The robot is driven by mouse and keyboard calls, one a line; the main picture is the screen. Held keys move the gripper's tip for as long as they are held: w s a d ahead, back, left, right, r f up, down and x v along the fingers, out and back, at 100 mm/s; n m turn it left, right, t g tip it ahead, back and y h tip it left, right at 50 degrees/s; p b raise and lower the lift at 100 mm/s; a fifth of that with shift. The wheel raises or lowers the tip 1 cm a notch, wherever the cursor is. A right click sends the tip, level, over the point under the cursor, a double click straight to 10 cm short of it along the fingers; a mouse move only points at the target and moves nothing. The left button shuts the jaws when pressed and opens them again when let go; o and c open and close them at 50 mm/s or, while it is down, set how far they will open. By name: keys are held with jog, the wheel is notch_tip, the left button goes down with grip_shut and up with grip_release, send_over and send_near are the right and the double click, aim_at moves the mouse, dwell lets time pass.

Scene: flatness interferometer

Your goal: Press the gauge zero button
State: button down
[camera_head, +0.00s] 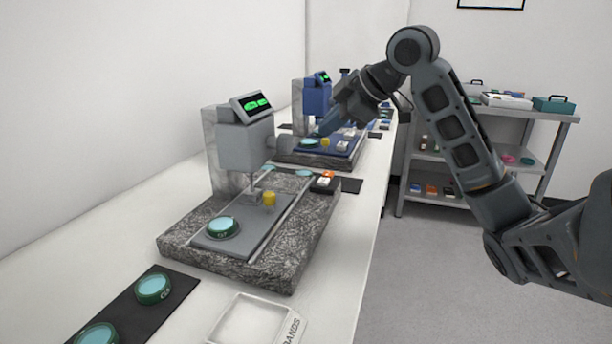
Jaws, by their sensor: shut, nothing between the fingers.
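The near gauge stand (246,145) is grey with a lit green display (257,105). It stands on a speckled granite base (285,268). A small dark box with orange and white tops (323,181) sits at the base's right back corner; I cannot tell if it is the zero button. A blue gauge stand (317,98) with its own display stands farther back, with a small whitish box (343,146) on its base.
A green-rimmed disc (223,227) and a yellow knob (269,199) are on the near base's plate. A black mat (182,288) with discs and a white tray (247,322) lie in front. A grey shelf cart (475,113) stands at the back right.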

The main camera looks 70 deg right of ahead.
aim_at(327, 182)
jog(key=shift+w+d, duration=0.1)
jog(key=shift+w, duration=0.1)
jog(key=shift+f, duration=0.1)
notch_tip(327, 182, down, 9)
jog(key=b, duration=0.7)
jog(key=shift+r, duration=0.2)
dwell(1.8)
jog(key=shift+f+b, duration=0.35)
jog(key=shift+f, duration=0.05)
jog(key=shift+f+b, duration=0.4)
jog(key=shift+f, duration=0.05)
dwell(0.7)
jog(key=shift+r, duration=0.1)
jog(key=shift+r+p, duration=0.7)
jog(key=shift+r, duration=0.1)
